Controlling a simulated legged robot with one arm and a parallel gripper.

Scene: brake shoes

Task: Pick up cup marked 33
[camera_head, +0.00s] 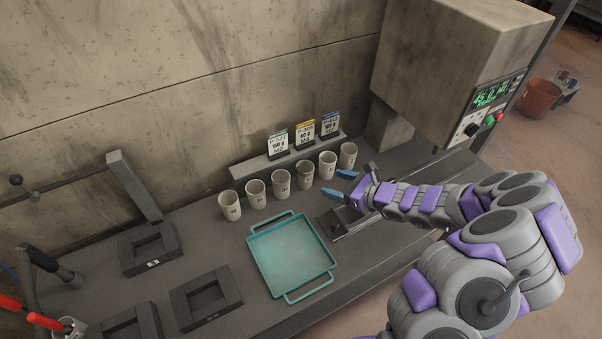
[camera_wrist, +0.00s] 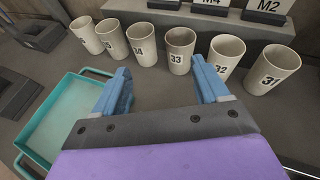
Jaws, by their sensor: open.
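The cup marked 33 (camera_wrist: 179,52) is a beige upright cup in a row of several like it, with cup 34 (camera_wrist: 142,45) on its left and cup 32 (camera_wrist: 225,56) on its right in the wrist view. In the head view it appears to be the fourth cup from the left (camera_head: 305,176), its mark too small to read. My gripper (camera_head: 340,184) is open and empty in front of the row. In the wrist view its blue fingers (camera_wrist: 160,72) point toward the cups, with cup 33 beyond the gap, nearer the right finger. No cup is between the fingers.
A teal tray (camera_head: 250,240) lies on the bench at the left of my gripper. A ledge with label cards (camera_head: 303,132) stands behind the cups. A machine with a green display (camera_head: 440,60) stands at the right. Cup 31 (camera_wrist: 272,70) is beyond cup 32.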

